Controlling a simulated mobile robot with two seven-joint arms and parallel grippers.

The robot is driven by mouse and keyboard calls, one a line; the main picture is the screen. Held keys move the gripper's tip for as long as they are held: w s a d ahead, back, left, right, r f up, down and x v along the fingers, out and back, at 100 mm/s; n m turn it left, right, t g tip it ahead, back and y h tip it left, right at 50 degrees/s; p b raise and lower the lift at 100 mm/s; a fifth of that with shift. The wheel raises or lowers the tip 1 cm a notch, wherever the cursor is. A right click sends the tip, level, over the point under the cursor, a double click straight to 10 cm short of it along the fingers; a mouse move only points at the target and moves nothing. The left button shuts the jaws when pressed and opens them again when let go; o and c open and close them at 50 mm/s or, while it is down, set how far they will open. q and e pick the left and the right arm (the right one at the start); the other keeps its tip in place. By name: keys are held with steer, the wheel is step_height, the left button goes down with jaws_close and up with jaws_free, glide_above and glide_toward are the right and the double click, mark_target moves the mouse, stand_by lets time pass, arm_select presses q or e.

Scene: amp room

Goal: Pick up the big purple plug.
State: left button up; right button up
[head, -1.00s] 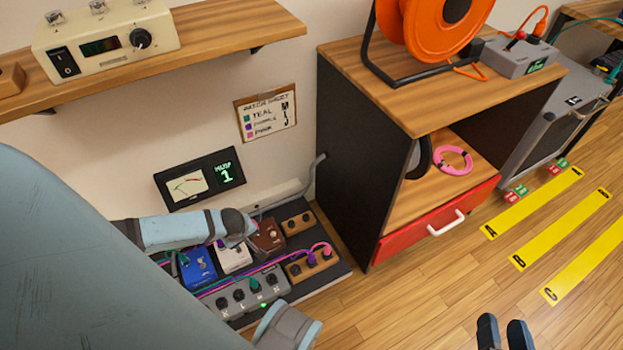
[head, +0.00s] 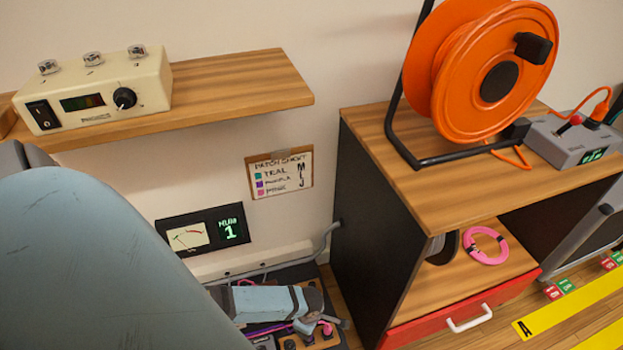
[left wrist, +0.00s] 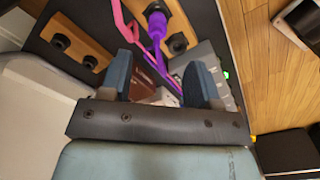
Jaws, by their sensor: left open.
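The purple plug (left wrist: 157,24) shows in the left wrist view at a round black socket on a wooden block; I cannot tell how deep it sits. Its purple cable runs back between my fingers. My left gripper (left wrist: 159,62) is open and empty, its two blue-grey fingers on either side of the cable and the plug just beyond the fingertips. In the head view my left gripper (head: 330,318) is low over the pedalboard and hides much of it; only a bit of purple (head: 304,327) shows beside it. My right gripper is not in view.
A pink cable (left wrist: 120,22) loops close beside the purple plug. The wooden cabinet (head: 357,210) with an orange reel (head: 455,80) stands right of the board. A shelf (head: 230,85) with a cream device (head: 95,92) hangs above. A meter panel (head: 203,230) is on the wall.

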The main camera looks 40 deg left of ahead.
arm_select(q)
step_height(320, 180, down, 5)
steer(key=shift+f+b, duration=0.1)
steer(key=shift+b, duration=0.85)
steer(key=f+b, duration=0.4)
steer(key=f, duration=0.1)
steer(key=shift+a+f, duration=0.1)
steer(key=shift+a, duration=0.1)
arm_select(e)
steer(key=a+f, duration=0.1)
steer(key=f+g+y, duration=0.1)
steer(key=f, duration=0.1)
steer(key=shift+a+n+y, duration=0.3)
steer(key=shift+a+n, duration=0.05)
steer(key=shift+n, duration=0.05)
arm_select(q)
steer(key=shift+c, duration=0.2)
steer(key=c, duration=1)
